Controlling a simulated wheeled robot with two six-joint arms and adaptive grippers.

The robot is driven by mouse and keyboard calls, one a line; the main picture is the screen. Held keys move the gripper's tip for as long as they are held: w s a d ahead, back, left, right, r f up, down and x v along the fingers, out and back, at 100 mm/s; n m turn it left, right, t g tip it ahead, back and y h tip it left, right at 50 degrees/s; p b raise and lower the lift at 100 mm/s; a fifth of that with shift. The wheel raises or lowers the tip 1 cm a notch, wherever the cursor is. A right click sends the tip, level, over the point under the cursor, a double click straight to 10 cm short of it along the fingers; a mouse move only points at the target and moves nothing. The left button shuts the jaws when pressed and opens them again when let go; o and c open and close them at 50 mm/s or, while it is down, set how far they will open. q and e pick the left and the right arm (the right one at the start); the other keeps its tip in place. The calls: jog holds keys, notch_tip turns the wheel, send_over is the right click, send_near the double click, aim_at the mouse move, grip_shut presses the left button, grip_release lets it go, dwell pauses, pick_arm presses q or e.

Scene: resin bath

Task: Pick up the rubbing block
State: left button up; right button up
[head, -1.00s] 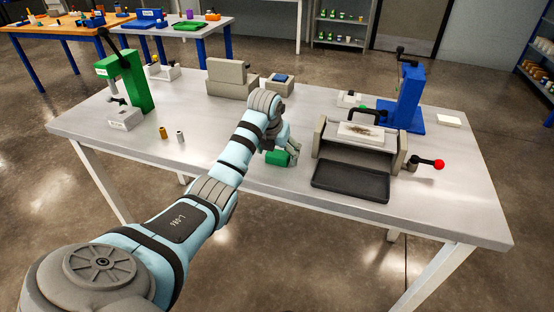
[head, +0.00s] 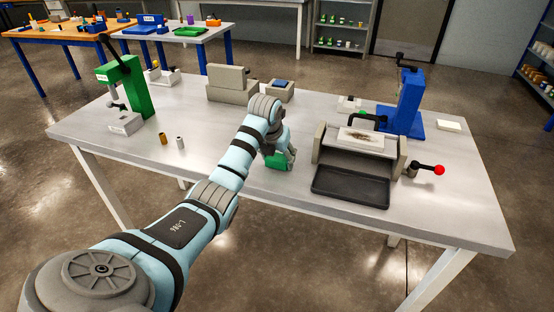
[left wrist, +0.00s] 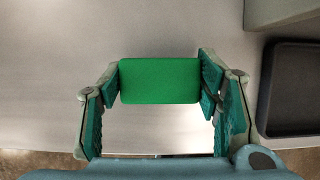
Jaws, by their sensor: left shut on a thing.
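The rubbing block appears to be the green block (head: 277,163) on the grey table, left of the black tray. In the left wrist view the green block (left wrist: 160,81) lies between the two fingers, which touch its left and right ends. My left gripper (head: 279,155) is shut on it, and the arm hides part of the block in the head view. It also shows in the left wrist view (left wrist: 160,95). I cannot tell whether the block is lifted clear of the table. My right gripper is not in view.
A beige resin bath (head: 325,149) with a black front tray (head: 350,187) stands right of the block. A blue press (head: 407,100) is behind it, a green press (head: 139,88) at far left. Two small cylinders (head: 163,138) stand left of my arm. The table's front middle is clear.

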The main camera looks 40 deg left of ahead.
aim_at(278, 156)
pick_arm(q)
notch_tip(278, 156, up, 6)
jog(key=p, duration=0.4)
jog(key=shift+r, duration=0.25)
notch_tip(278, 156, up, 13)
jog(key=p, duration=1.3)
jog(key=shift+p, duration=0.4)
jog(key=shift+f, duration=0.15)
